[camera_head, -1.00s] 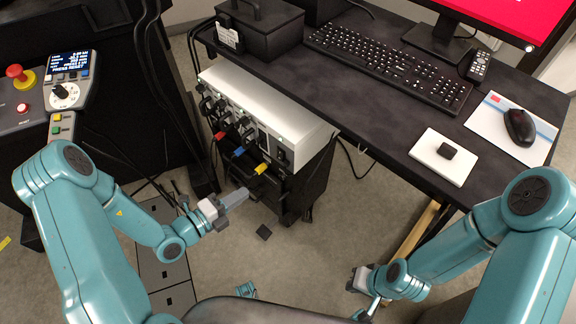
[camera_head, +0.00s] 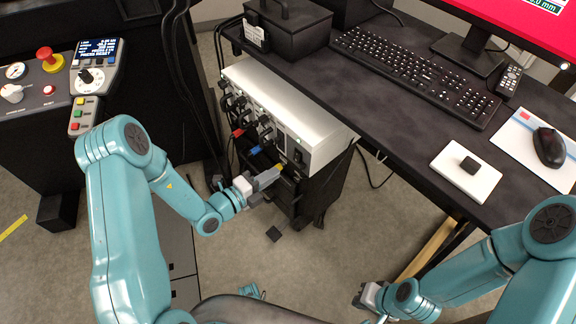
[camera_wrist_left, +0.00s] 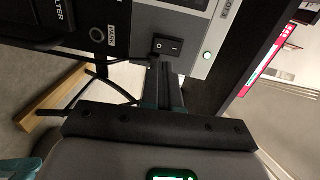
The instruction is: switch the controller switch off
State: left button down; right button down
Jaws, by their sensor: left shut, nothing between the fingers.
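The controller (camera_head: 300,112) is a silver box with a dark front, standing under the desk's edge. Its black rocker switch (camera_wrist_left: 168,46) shows in the left wrist view on the grey panel, beside a lit green lamp (camera_wrist_left: 207,56). In the head view the switch (camera_head: 298,156) is small at the front's right end. My left gripper (camera_head: 270,178) is shut and empty, just below and left of the switch. In the left wrist view its dark fingers (camera_wrist_left: 163,82) point at the panel just below the switch; contact cannot be told. My right gripper (camera_head: 366,297) is low, away from the controller; its jaws are unclear.
Black cables and coloured plugs (camera_head: 255,150) crowd the controller's front, left of the switch. The black desk (camera_head: 395,125) overhangs on the right, with a keyboard (camera_head: 415,75) on it. A control panel with a red button (camera_head: 47,57) stands at the left. Open floor lies below.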

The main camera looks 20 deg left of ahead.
aim_at(296, 160)
pick_arm(q)
jog(key=b+x, duration=0.1)
jog(key=x, duration=0.5)
jog(key=shift+w+d, duration=0.15)
jog(key=shift+d, duration=0.1)
